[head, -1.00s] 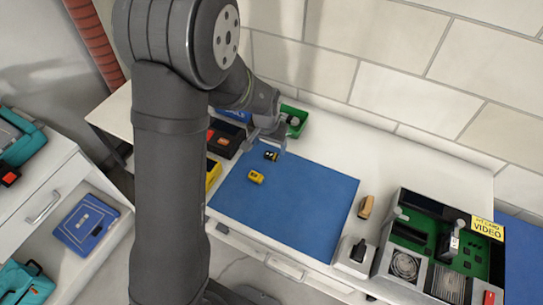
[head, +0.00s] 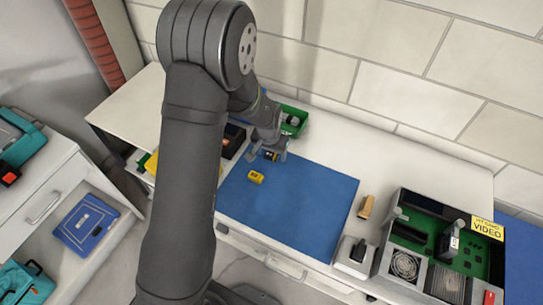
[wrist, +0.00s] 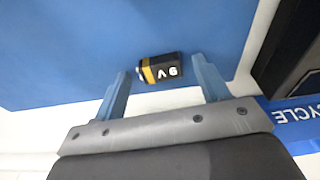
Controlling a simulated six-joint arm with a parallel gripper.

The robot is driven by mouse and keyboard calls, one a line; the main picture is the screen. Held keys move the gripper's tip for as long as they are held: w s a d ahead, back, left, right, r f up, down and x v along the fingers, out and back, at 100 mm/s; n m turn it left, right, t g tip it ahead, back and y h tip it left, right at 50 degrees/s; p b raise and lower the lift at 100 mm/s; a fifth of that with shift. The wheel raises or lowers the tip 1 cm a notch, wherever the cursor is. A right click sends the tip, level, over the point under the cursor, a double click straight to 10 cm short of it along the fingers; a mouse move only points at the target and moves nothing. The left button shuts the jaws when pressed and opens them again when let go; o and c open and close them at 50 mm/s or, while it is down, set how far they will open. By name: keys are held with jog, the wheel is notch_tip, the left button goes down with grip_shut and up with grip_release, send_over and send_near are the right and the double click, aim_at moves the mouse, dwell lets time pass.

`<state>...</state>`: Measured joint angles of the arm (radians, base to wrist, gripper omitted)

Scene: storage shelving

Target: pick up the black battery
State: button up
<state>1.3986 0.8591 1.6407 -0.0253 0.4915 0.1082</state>
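The black battery (wrist: 160,69), marked 9V with a gold-coloured band at one end, lies on the blue mat (wrist: 60,40). My gripper (wrist: 162,78) is open and empty, with one finger on each side of the battery and gaps on both sides. In the head view my gripper (head: 268,156) is low over the mat at the battery.
A green bin (head: 296,118) stands behind, and a dark box (head: 232,140) stands left of the mat. An open electronics case (head: 440,245) is at the right. The mat's right part is clear.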

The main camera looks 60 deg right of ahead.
jog(key=c, duration=0.9)
